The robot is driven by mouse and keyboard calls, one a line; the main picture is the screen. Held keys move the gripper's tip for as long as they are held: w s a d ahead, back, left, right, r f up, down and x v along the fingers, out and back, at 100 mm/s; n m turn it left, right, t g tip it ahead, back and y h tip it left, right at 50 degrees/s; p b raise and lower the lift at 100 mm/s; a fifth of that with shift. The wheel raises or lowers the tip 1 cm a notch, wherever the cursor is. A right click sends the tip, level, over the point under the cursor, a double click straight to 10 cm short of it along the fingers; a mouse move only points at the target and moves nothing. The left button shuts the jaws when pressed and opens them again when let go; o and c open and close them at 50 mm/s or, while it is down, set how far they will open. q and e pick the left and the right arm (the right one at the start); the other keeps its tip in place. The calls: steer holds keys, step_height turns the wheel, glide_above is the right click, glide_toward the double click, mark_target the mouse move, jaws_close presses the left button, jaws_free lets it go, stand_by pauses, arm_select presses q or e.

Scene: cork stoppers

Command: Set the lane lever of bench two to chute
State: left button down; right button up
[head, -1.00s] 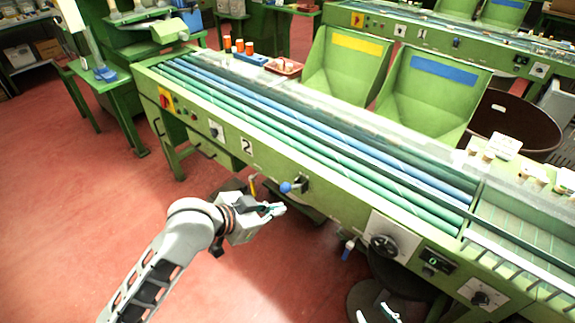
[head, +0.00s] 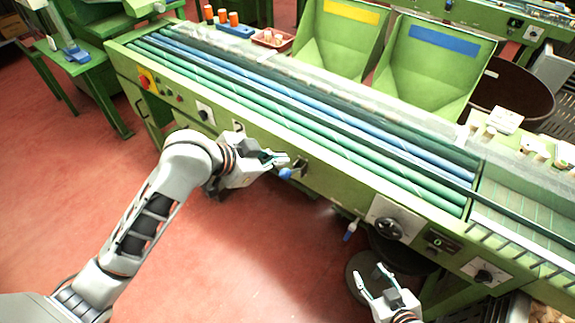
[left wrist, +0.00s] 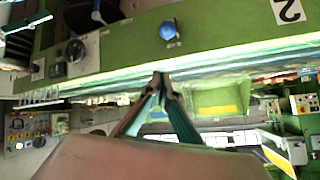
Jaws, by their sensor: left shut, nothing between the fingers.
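Bench two (head: 345,185) is the long green bench with several green and blue rollers; its number plate, 2, is partly hidden in the head view but shows upside down in the left wrist view (left wrist: 288,10). A blue ball-knob lever (head: 285,174) sits on its front face, and the knob also shows in the left wrist view (left wrist: 168,30). No lane markings are readable beside it. My left gripper (head: 282,159) is shut and empty, its fingertips close to the knob; I cannot tell whether they touch. My right gripper (head: 372,273) is open and empty, low before the bench.
A handwheel (head: 388,228) and a dial (head: 484,275) are on the bench front to the right. A blue-handled item (head: 350,230) hangs below its edge. A round dark stool (head: 362,268) is beside my right gripper.

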mark_target(288, 173)
arm_select(q)
steer(key=w+f, duration=0.1)
steer(key=f, duration=0.1)
steer(key=w+d+f, duration=0.1)
steer(key=f, duration=0.2)
steer(key=w+d+f, duration=0.1)
steer(key=w+f, duration=0.1)
steer(key=f, duration=0.1)
steer(key=shift+w+d, duration=0.1)
steer(key=shift+d, duration=0.15)
arm_select(e)
steer(key=shift+w+a+r, duration=0.1)
steer(key=shift+w, duration=0.1)
arm_select(q)
steer(key=shift+a+f, duration=0.1)
steer(key=shift+f, duration=0.15)
arm_select(e)
steer(key=shift+f, duration=0.2)
